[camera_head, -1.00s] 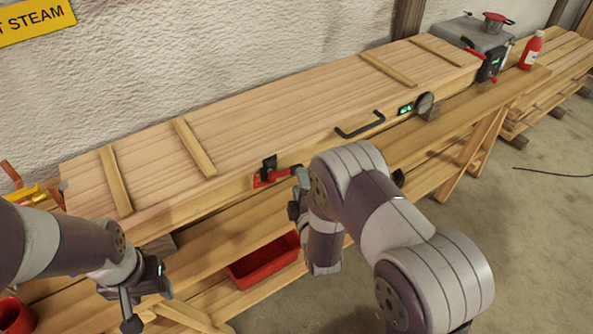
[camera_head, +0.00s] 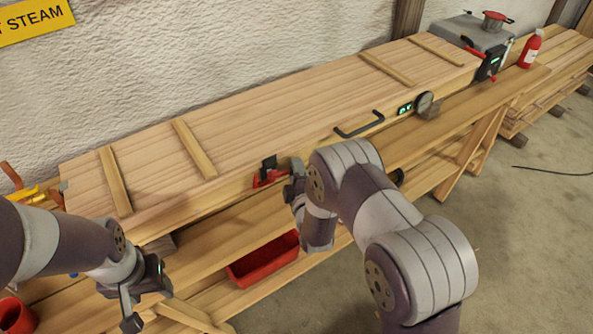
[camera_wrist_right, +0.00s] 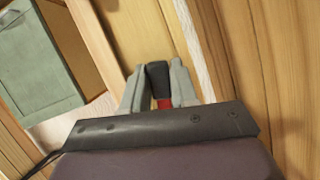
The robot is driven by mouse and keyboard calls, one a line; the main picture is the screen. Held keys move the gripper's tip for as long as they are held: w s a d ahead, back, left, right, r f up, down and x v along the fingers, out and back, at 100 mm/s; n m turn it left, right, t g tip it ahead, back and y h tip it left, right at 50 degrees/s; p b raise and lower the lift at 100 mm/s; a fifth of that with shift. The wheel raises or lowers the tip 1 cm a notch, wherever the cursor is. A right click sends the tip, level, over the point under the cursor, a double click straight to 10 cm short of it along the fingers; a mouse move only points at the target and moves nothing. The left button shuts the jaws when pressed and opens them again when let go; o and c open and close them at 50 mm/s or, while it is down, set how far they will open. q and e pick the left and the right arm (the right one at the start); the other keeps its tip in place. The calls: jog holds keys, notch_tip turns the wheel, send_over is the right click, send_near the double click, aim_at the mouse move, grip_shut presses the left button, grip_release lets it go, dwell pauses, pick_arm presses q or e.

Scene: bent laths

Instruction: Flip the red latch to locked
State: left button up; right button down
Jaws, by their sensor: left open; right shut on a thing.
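The red latch (camera_head: 268,177) is on the front face of the long wooden box (camera_head: 250,120), with a black catch (camera_head: 268,162) above it. My right gripper (camera_head: 292,178) is at the latch's right end, partly hidden by my own arm. In the right wrist view my right gripper (camera_wrist_right: 158,88) is shut on the latch's dark handle tip (camera_wrist_right: 157,75), with a bit of red between the fingers. My left gripper (camera_head: 130,318) is open and empty, low at the left, apart from the box.
A black bar handle (camera_head: 360,126) and a round gauge (camera_head: 424,103) with a green display (camera_head: 405,109) are on the box front to the right. A red bin (camera_head: 262,262) sits on the bench below. A red bottle (camera_head: 531,50) stands far right.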

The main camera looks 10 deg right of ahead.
jog(key=shift+f, duration=0.1)
jog(key=s+a+f+m+g+y+b, duration=0.1)
jog(key=a+f+m+g+y, duration=0.3)
jog(key=m, duration=0.7)
jog(key=shift+s+a+f+y+b, duration=0.4)
jog(key=shift+s+a+y, duration=0.2)
jog(key=shift+a, duration=0.3)
jog(key=shift+m, duration=0.3)
jog(key=c, duration=1)
grip_release()
jog(key=shift+o, duration=0.2)
